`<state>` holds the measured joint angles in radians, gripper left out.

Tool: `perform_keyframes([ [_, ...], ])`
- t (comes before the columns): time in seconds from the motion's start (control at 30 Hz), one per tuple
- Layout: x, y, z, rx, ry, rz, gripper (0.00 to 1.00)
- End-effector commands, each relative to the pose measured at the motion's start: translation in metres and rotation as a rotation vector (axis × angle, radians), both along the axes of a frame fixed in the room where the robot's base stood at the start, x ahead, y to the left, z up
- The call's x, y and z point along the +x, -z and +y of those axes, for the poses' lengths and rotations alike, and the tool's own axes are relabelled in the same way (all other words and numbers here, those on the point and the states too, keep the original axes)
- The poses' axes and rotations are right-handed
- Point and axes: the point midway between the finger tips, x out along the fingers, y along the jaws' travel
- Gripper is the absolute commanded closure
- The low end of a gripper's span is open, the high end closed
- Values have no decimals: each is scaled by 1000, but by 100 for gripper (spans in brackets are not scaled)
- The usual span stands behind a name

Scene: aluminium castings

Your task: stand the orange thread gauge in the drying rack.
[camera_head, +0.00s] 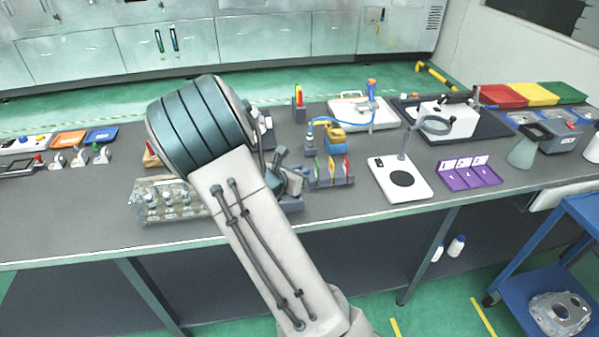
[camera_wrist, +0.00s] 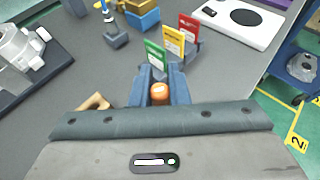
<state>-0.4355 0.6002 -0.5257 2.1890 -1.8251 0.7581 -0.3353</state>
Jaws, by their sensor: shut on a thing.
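My gripper (camera_wrist: 155,84) is shut on the orange thread gauge (camera_wrist: 159,93), of which only a rounded orange end shows between the two blue-grey fingers in the wrist view. The rest of the gauge is hidden by the fingers. In the head view my gripper (camera_head: 284,184) is over the front part of the bench, partly behind my arm, and the gauge cannot be made out. No part is clearly recognisable as the drying rack. A grey stand (camera_head: 333,183) with upright green, yellow and red cards is just right of my gripper; its cards show beyond the fingertips in the wrist view.
A clear tray of castings (camera_head: 165,203) lies left of my gripper. A grey block (camera_wrist: 116,40) with a blue upright piece and a yellow-and-blue object (camera_head: 335,137) stand behind. A white plate with a black disc (camera_head: 400,181) and a purple tray (camera_head: 468,175) are to the right.

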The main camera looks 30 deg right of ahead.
Motion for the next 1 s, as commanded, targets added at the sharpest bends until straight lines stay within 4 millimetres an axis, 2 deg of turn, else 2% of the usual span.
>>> perform_keyframes([
  [0.37, 0, 1, 0, 0, 0, 0, 100],
  [1.0, 0, 17, 0, 0, -1, 0, 100],
])
